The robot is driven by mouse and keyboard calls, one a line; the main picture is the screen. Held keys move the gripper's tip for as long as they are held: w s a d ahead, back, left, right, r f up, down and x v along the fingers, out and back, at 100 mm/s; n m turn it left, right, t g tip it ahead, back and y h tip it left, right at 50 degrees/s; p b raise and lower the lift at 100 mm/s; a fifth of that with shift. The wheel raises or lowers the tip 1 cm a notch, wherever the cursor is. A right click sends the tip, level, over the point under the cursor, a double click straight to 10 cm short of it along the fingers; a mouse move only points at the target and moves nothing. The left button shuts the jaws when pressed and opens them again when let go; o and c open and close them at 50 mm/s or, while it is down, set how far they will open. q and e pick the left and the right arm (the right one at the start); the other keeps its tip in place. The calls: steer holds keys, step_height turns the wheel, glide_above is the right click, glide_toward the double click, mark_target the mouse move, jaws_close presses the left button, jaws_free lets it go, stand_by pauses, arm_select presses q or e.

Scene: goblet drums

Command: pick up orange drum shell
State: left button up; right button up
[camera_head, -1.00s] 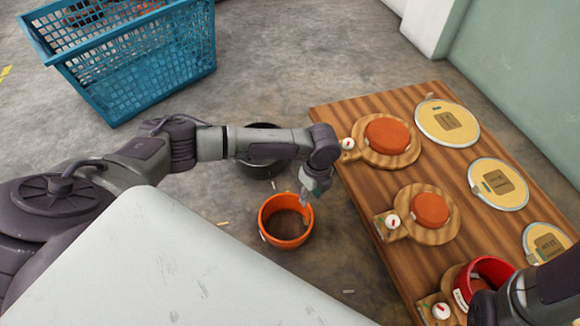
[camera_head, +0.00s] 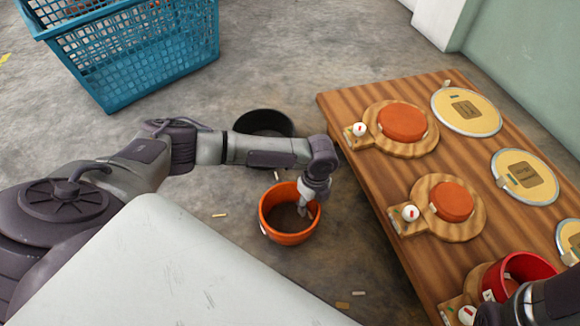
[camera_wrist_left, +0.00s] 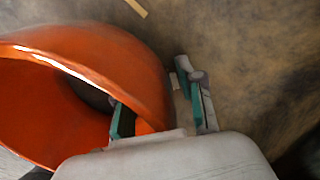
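The orange drum shell (camera_head: 284,236) stands open end up on the floor, left of the wooden table. My left gripper (camera_head: 310,206) is at its right rim in the head view. In the left wrist view, the left gripper (camera_wrist_left: 160,115) is open around the wall of the orange shell (camera_wrist_left: 110,50). One teal-padded finger is inside the shell and the other is outside, with a gap between the outer finger and the wall. My right arm shows at the lower right corner beside a red shell; its fingertips are not clear.
A black shell (camera_head: 264,123) stands on the floor behind the left forearm. The wooden table (camera_head: 385,185) holds orange-topped round pieces, yellow discs and the red shell (camera_head: 525,268). A blue crate (camera_head: 150,65) stands at the back left. Small pale scraps lie on the floor.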

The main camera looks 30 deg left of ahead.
arm_select(q)
steer(key=shift+c, duration=0.2)
jaws_close()
stand_by(0.3)
